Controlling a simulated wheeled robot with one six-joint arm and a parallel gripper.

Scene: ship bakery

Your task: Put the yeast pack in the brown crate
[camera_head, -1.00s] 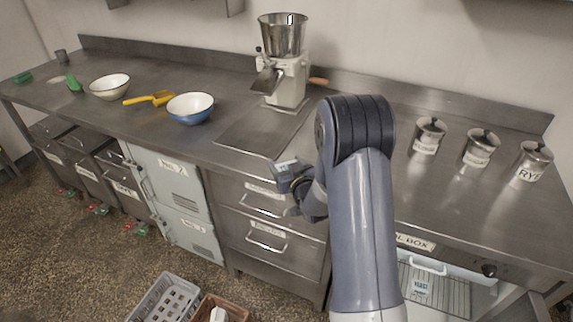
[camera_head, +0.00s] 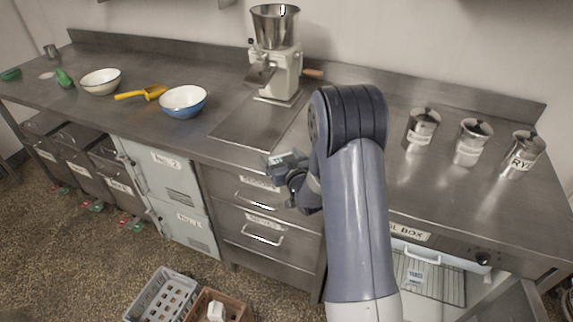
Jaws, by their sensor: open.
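The yeast pack (camera_head: 416,275) is a small pale packet with a blue label, lying on the wire rack inside the open box under the right part of the counter. The brown crate (camera_head: 243,314) stands on the floor at the bottom of the picture, partly cut off, with a white item inside. My gripper (camera_head: 274,164) is open in front of the counter's front edge, above the drawers. It is well apart from both the yeast pack and the crate. Its fingertips are small and partly unclear.
A grey crate (camera_head: 134,315) stands left of the brown one. The wire rack (camera_head: 445,286) sits in the open box. On the counter (camera_head: 330,85) are a mill (camera_head: 284,75), a blue bowl (camera_head: 184,108), a white bowl (camera_head: 101,84), a yellow scoop (camera_head: 153,92) and metal canisters (camera_head: 470,148).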

